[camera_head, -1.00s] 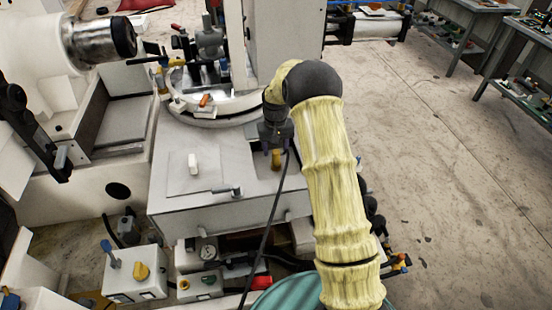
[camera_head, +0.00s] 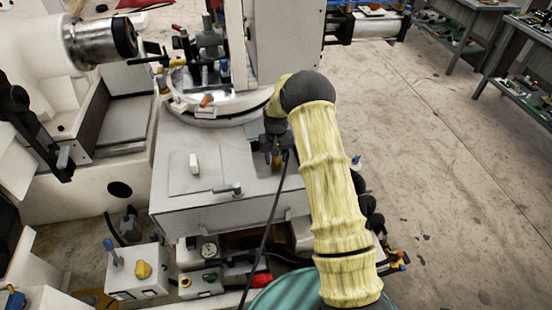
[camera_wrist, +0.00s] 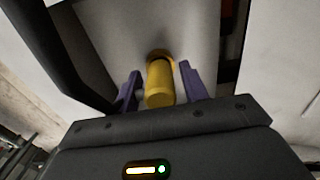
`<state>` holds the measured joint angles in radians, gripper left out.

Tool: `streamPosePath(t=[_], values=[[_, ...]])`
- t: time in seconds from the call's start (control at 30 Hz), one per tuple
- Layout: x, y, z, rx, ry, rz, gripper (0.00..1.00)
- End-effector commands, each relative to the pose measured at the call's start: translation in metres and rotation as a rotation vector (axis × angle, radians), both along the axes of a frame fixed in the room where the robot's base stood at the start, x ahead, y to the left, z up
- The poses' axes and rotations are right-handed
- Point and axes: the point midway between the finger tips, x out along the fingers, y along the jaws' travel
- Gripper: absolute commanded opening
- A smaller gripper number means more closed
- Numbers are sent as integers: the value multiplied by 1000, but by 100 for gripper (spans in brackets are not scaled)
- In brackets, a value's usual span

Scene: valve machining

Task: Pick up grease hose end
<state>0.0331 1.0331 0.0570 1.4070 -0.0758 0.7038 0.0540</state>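A yellow cylindrical piece, which looks like the grease hose end (camera_wrist: 160,83), stands out from a pale surface in the middle of the wrist view. My gripper (camera_wrist: 160,88) has its two purple fingers on either side of it, with a narrow gap showing on each side. The gripper is open and not closed on the piece. In the head view my gripper (camera_head: 275,157) is over the right part of the grey machine table. There the yellow piece is mostly hidden by the gripper. A thin black hose or cable (camera_head: 266,230) runs down from beside the gripper.
The grey machine table (camera_head: 225,207) carries a small white block (camera_head: 194,163) and a lever handle (camera_head: 228,190). A round turntable with fixtures stands behind.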

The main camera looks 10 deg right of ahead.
Motion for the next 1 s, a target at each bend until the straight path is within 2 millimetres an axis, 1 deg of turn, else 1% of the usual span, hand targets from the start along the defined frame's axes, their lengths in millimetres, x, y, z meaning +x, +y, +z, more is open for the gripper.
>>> streamPosePath(t=[0.03, 0.1, 0.2, 0.43, 0.57, 0.67, 0.73, 1.0], values=[[0, 0, 0, 0, 0, 0, 34], [0, 0, 0, 0, 0, 0, 20], [0, 0, 0, 0, 0, 0, 2], [0, 0, 1, 0, -1, 0, 2], [1, 0, 7, 0, -3, 0, 2], [1, 0, 18, 0, -4, 0, 2], [1, 0, 29, 0, -6, 0, 2], [1, 0, 81, 0, -4, 0, 2]])
